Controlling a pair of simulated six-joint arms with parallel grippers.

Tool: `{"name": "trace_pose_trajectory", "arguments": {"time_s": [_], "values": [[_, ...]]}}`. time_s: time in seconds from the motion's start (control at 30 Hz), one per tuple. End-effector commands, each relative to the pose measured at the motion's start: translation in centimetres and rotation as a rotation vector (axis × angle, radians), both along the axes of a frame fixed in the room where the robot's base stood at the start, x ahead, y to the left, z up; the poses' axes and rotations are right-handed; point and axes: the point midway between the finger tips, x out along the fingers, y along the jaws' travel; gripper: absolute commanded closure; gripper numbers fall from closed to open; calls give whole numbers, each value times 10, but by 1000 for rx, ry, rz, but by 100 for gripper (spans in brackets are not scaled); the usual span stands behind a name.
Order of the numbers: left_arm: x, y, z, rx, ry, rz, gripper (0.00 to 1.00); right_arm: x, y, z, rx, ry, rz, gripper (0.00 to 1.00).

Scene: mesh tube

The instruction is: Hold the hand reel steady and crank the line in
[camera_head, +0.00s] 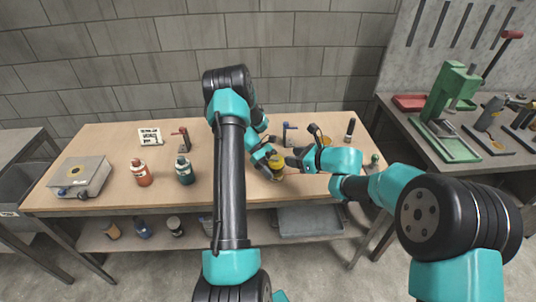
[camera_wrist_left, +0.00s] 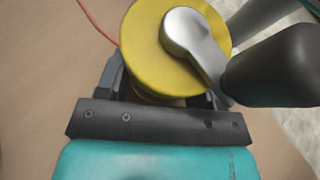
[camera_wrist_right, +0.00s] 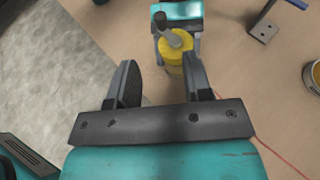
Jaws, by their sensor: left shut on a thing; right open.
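The yellow hand reel (camera_wrist_left: 143,52) stands upright on the workbench, with a silver crank arm (camera_wrist_left: 191,36) and black knob (camera_wrist_left: 275,68) on top. It also shows in the head view (camera_head: 278,174) and the right wrist view (camera_wrist_right: 176,46). My left gripper (camera_wrist_left: 163,90) is shut on the reel's body below the yellow flange; the held part is mostly hidden. My right gripper (camera_wrist_right: 160,68) is open and empty, its fingers pointing toward the reel and apart from the crank knob (camera_wrist_right: 160,20). A thin red line (camera_wrist_left: 97,20) runs away from the reel.
An orange bottle (camera_head: 141,173), a dark blue bottle (camera_head: 184,170) and a grey box (camera_head: 80,176) stand on the left of the workbench (camera_head: 100,140). The bench edge is close to the reel.

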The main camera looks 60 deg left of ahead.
Motion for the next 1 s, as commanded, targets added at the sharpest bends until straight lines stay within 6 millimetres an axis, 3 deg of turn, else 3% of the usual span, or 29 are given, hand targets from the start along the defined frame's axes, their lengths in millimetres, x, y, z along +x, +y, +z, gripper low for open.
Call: {"name": "trace_pose_trajectory", "arguments": {"time_s": [0.37, 1.0], "values": [[0, 0, 0, 0, 0, 0, 52, -4, 10, -6, -2, 2, -1, 54], [0, 0, 0, 0, 0, 0, 52, -41, 91, -42, -1, 3, -2, 54]]}}
